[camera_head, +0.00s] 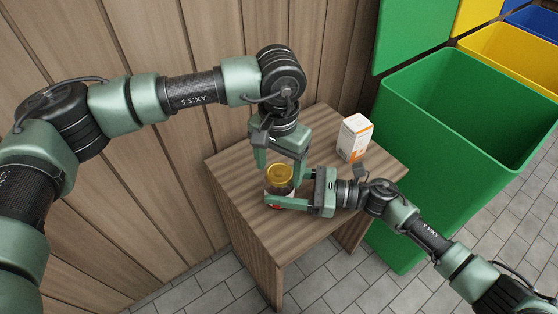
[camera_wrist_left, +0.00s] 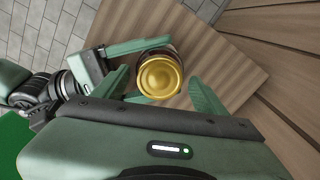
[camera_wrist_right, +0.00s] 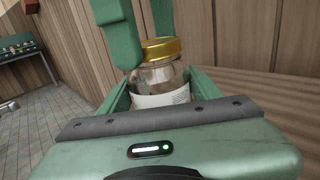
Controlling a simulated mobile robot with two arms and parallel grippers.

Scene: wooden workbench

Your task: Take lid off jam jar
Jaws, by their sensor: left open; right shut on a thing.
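The jam jar (camera_wrist_right: 160,88) is glass with a white label and stands upright on the small wooden table. Its gold lid (camera_head: 279,172) is on top and also shows in the left wrist view (camera_wrist_left: 160,76) and the right wrist view (camera_wrist_right: 162,48). My right gripper (camera_head: 285,191) is shut on the jar's body from the side, with one finger on each side of the label. My left gripper (camera_head: 279,163) points down from above, open, its fingers spread to either side of the lid without visible contact. The fingers partly hide the jar in the head view.
The wooden table (camera_head: 325,122) has free room behind the jar. A white and orange carton (camera_head: 354,138) stands at its back right. A green bin (camera_head: 450,120) stands right of the table, and a wooden wall (camera_head: 150,190) rises along the left.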

